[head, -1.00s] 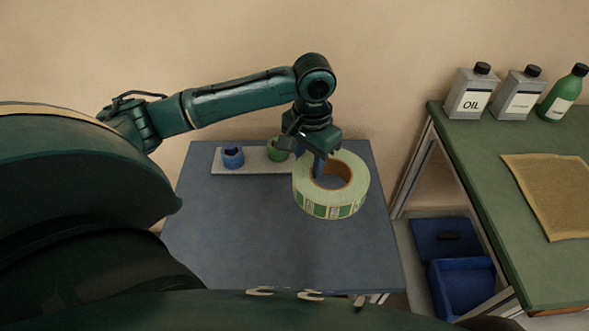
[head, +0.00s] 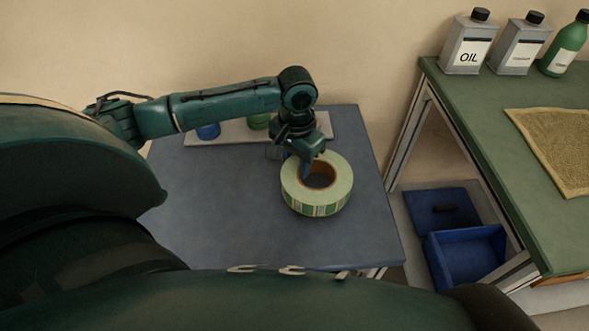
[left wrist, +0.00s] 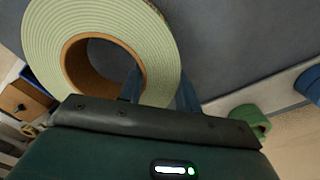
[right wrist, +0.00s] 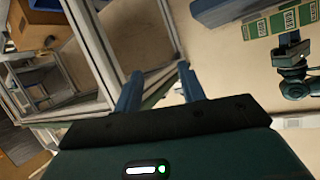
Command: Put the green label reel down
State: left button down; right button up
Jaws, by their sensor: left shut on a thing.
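The green label reel (head: 338,192) is a thick pale-green ring with a brown core and green labels on its side. It lies flat-side up over the right half of the blue-grey table (head: 230,220); I cannot tell if it touches the top. My left gripper (head: 311,172) is shut on its ring wall from above. In the left wrist view the reel (left wrist: 150,50) fills the upper left, with one finger at the core hole and the other outside. My right gripper (right wrist: 160,88) is open and empty, away from the reel.
A light board (head: 232,130) at the table's back holds a blue reel (head: 208,131) and a green reel (head: 260,121). The table's left and front are clear. A green bench (head: 470,120) with bottles stands right, a blue bin (head: 467,255) below it.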

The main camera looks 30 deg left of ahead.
pick_arm(q)
notch_tip(320, 180, down, 3)
jog(key=shift+f+b, duration=0.1)
jog(key=shift+b, duration=0.2)
jog(key=shift+f, duration=0.1)
pick_arm(e)
jog(key=shift+s+d+r, duration=0.15)
jog(key=shift+d+r, duration=0.05)
jog(key=shift+r, duration=0.05)
pick_arm(q)
jog(key=c, duration=1.3)
grip_release()
jog(key=shift+f, duration=0.1)
jog(key=o, duration=0.3)
pick_arm(e)
jog(key=shift+w+f, duration=0.1)
jog(key=shift+w, duration=0.1)
